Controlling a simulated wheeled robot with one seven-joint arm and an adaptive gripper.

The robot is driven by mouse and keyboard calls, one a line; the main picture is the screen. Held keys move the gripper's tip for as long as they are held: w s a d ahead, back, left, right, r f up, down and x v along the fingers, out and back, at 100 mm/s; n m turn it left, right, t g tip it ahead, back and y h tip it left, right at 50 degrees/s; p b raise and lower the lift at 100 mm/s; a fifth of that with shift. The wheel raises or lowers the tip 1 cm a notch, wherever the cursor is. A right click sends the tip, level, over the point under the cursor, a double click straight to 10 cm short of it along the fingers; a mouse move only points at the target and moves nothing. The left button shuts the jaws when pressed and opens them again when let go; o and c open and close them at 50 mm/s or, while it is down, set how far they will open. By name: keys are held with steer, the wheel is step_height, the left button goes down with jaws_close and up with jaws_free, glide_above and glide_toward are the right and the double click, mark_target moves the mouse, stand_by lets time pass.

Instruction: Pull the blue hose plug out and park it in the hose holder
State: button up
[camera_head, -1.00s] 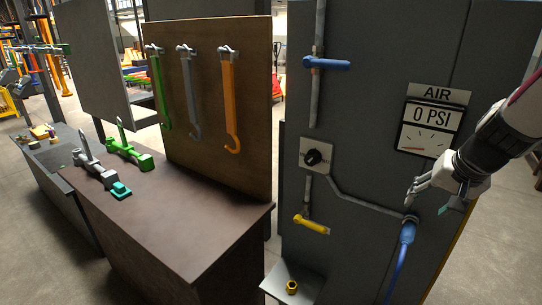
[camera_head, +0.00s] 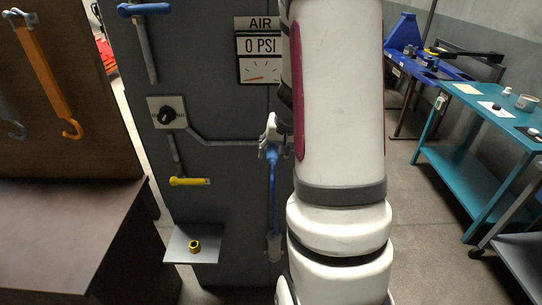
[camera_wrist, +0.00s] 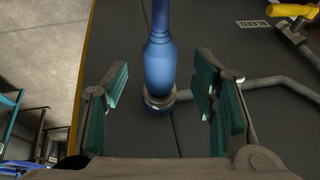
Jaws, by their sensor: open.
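The blue hose plug (camera_head: 272,156) sits at the grey pipe's end on the dark panel, with its blue hose (camera_head: 272,190) hanging down. In the wrist view the plug (camera_wrist: 160,65) stands between the two teal-padded fingers of my gripper (camera_wrist: 168,100). The fingers are open, with a visible gap on each side of the plug. A metal collar (camera_wrist: 158,101) shows at the plug's end. In the head view my gripper (camera_head: 271,138) is at the plug, partly hidden by my arm. A brass ring-shaped piece (camera_head: 195,246) stands on a small shelf; I cannot tell whether it is the hose holder.
The panel carries a blue-handled valve (camera_head: 145,9), a black knob (camera_head: 167,115), a yellow lever (camera_head: 188,181) and a gauge reading 0 PSI (camera_head: 260,56). A brown bench (camera_head: 70,230) is at left, a teal table (camera_head: 470,165) at right.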

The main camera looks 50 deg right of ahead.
steer(key=shift+x, duration=1.5)
jaws_close()
steer(key=shift+s+a+f+b, duration=0.15)
steer(key=shift+s+a+b, duration=0.75)
steer(key=shift+a, duration=0.15)
steer(key=shift+s+a+f+b, duration=0.2)
steer(key=shift+s+a+b, duration=0.7)
steer(key=shift+a, duration=0.15)
